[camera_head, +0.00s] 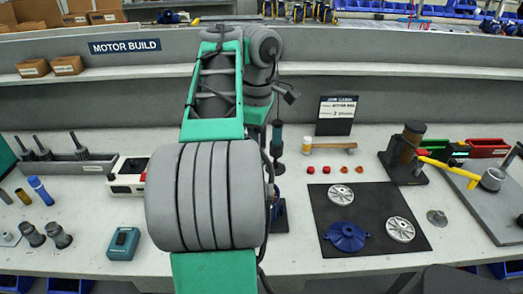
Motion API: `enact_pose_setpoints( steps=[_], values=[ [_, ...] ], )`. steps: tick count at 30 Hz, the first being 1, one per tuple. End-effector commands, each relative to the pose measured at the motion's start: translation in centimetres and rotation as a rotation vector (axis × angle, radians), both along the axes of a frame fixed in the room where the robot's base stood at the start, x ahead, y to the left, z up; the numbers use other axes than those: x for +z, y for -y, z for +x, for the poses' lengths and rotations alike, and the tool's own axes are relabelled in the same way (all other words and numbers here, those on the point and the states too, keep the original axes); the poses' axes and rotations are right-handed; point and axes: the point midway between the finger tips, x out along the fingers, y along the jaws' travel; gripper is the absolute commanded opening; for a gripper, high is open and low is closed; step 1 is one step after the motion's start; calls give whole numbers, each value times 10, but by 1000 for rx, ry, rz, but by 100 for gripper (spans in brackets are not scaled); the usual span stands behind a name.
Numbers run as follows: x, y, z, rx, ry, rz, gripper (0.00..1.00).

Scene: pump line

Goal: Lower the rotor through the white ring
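Several dark parts with upright shafts, which may be rotors, stand at the grey tray (68,168) on the left; I cannot tell which one the task means. I cannot make out a white ring for certain. Two pale round slotted plates, one at the back (340,194) and one at the front right (400,229), lie flat on the black mat (330,211).
A dark upright tool (277,140) stands just right of my arm. A black fixture (404,155) with a yellow handle stands right. Small red parts (327,169) line the mat's back.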

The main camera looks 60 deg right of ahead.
Motion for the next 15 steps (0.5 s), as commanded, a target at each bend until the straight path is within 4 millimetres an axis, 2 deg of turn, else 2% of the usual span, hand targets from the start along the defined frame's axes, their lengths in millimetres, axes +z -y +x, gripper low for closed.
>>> enact_pose_setpoints(
  steps=[5,15],
  values=[
    [-4,3,-9,5,1,-2,0],
    [-38,3,-8,7,2,-3,0]
  ],
)
